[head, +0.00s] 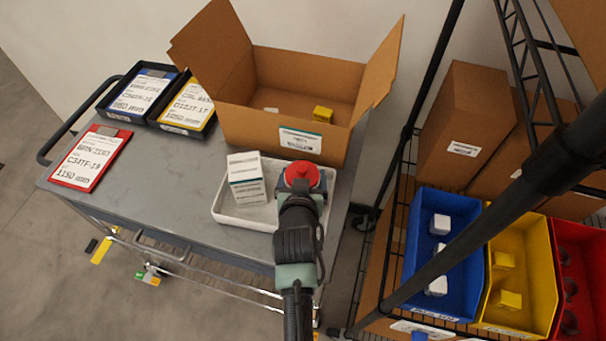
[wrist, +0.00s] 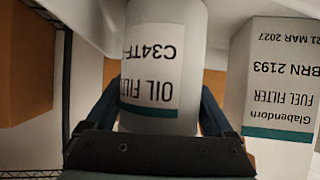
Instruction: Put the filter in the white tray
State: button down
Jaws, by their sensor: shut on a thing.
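The filter is a white cylinder (wrist: 165,45) labelled "OIL FILTER C34TF" in the wrist view. My gripper (wrist: 160,105) is shut on it, one dark finger on each side. My wrist is over the right part of the white tray (head: 228,217) on the grey cart. A white fuel filter box (head: 246,180) stands in the tray's left part. The box is also right of the held filter in the wrist view (wrist: 284,85). I cannot tell whether the filter touches the tray floor.
An open cardboard box (head: 245,127) with a yellow item (head: 322,114) stands behind the tray. Blue, yellow and red label holders lie at the cart's left. A wire rack at right holds blue (head: 412,255), yellow (head: 515,300) and red bins. The cart's middle (head: 165,185) is clear.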

grip_release()
jog(key=shift+f, duration=0.1)
